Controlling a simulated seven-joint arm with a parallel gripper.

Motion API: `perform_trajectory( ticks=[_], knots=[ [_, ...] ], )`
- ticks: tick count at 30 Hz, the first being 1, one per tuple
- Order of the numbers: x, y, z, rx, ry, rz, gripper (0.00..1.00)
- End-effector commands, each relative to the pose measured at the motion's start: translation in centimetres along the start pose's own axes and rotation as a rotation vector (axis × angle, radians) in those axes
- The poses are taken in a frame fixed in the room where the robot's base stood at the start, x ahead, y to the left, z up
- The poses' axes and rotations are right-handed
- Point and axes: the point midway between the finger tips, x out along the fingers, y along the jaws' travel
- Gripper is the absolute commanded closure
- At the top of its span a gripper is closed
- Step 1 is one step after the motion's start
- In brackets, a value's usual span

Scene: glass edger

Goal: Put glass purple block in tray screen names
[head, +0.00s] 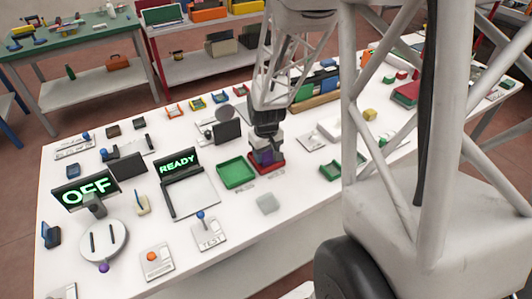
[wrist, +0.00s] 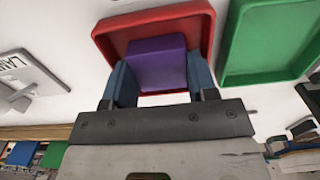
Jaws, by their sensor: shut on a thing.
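My gripper (head: 266,146) points down over the red tray (head: 279,164), and its two blue-grey fingers (wrist: 160,77) are shut on the purple block (wrist: 158,62). In the wrist view the block lies within the outline of the red tray (wrist: 113,38); I cannot tell whether it touches the tray floor. In the head view the purple block (head: 266,157) is partly hidden by the gripper. One screen (head: 178,164) reads READY and another (head: 86,190) reads OFF. A dark screen (head: 227,132) behind the gripper shows no readable text.
A green tray (head: 237,173) stands just left of the red tray and also shows in the wrist view (wrist: 262,45). A grey block (head: 268,203) lies in front. A lever marked TEST (head: 209,234) and a round turntable (head: 103,241) are at front left.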

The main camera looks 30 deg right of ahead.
Motion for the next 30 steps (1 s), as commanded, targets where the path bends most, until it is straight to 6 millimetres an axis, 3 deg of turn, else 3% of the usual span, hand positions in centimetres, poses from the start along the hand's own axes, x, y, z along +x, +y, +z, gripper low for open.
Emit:
perform_trajectory(
  ticks=[11, 12, 13, 23, 30],
  knots=[
    [0.3, 0.0, 0.0, 0.0, 0.0, 0.0, 0.74],
    [0.2, 0.0, 0.0, 0.0, 0.0, 0.0, 0.41],
    [0.2, 0.0, 0.0, 0.0, 0.0, 0.0, 0.37],
    [0.2, 0.0, 0.0, 0.0, 0.0, 0.0, 0.37],
    [-1.0, 0.0, 0.0, 0.0, 0.001, 0.0, 0.37]
  ],
)
